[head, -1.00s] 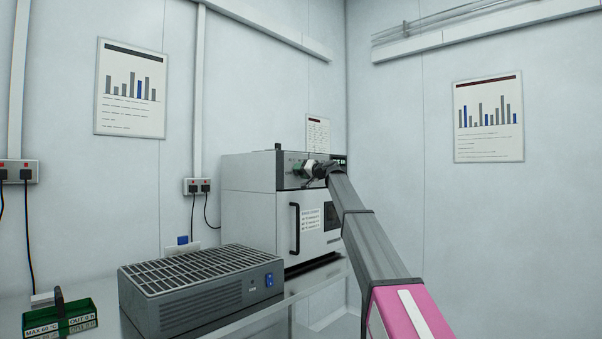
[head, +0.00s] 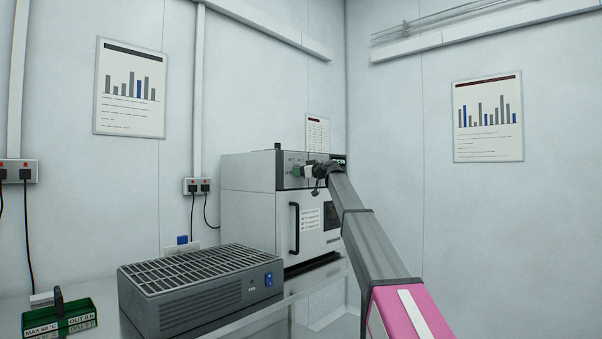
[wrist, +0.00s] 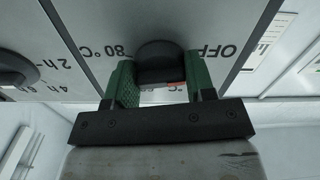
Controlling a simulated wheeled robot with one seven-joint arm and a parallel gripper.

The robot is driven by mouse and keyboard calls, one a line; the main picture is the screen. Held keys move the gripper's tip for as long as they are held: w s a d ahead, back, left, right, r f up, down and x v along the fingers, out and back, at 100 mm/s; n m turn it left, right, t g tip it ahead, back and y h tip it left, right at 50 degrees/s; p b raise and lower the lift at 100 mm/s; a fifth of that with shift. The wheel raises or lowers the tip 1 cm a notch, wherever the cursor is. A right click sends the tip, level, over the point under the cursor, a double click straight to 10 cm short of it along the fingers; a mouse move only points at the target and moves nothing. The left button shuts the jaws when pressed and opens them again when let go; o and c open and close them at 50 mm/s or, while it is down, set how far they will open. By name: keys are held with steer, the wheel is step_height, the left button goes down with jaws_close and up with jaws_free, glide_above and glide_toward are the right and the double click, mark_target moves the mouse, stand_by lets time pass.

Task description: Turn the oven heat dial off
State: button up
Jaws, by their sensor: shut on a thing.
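In the wrist view the black heat dial (wrist: 156,60) sits between the two green fingers of my gripper (wrist: 160,82), one on each side. My gripper is shut on it. Print reading 80 °C stands left of the dial and OFF stands right of it. I cannot tell where the dial points. In the head view my gripper (head: 303,171) is at the panel, and my wrist hides the dial there.
A second black dial (wrist: 14,72) with 2h and 4h marks is at the left of the wrist view. A grey box with a grille top (head: 205,290) stands before the oven.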

steer(key=shift+s+f+n, duration=0.1)
steer(key=shift+f+n, duration=0.05)
steer(key=shift+n, duration=0.45)
steer(key=o, duration=0.9)
steer(key=v, duration=1)
steer(key=shift+s+d, duration=0.25)
steer(key=shift+d, duration=0.05)
